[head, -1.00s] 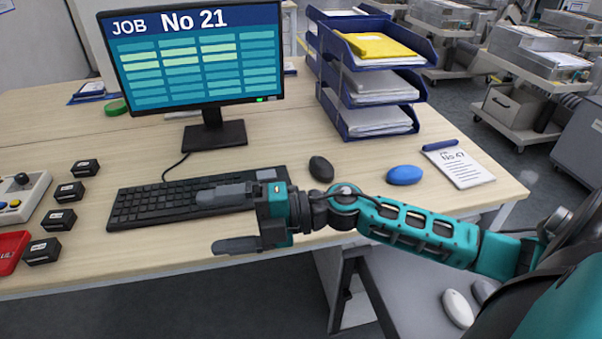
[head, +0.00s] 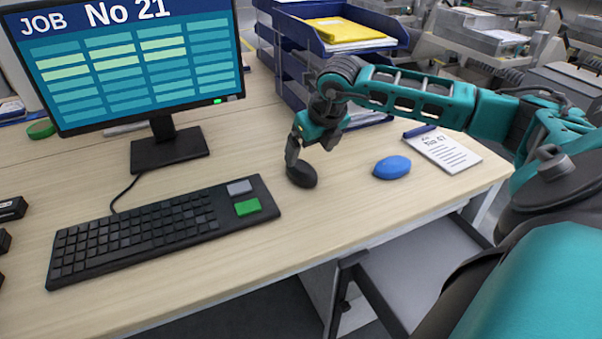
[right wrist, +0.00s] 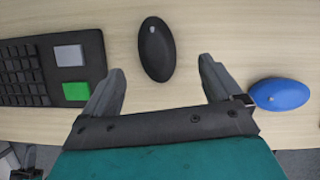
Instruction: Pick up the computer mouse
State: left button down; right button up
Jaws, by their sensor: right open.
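A black computer mouse (head: 302,175) lies on the wooden desk to the right of the keyboard. A blue mouse-shaped object (head: 392,167) lies further right. My right gripper (head: 312,153) points down at the black mouse, its fingers partly overlapping it in the head view. In the right wrist view the gripper (right wrist: 162,66) is open and empty. The black mouse (right wrist: 155,48) lies ahead of and between the fingers there, and the blue one (right wrist: 280,94) is outside the right finger. Contact with the mouse cannot be told.
A black keyboard (head: 160,232) with a grey and a green block at its right end lies left of the mouse. A monitor (head: 130,60) and a blue tray stack (head: 290,65) stand behind. A paper sheet (head: 445,150) lies at the right. Bare desk lies in front.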

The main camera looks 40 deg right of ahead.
aim_at(303, 166)
jog(key=x, duration=0.3)
jog(key=b+x, duration=0.1)
jog(key=x, duration=0.3)
jog(key=shift+a, duration=0.3)
jog(key=shift+r, duration=0.1)
jog(key=c, duration=1.1)
jog(key=shift+c, duration=0.2)
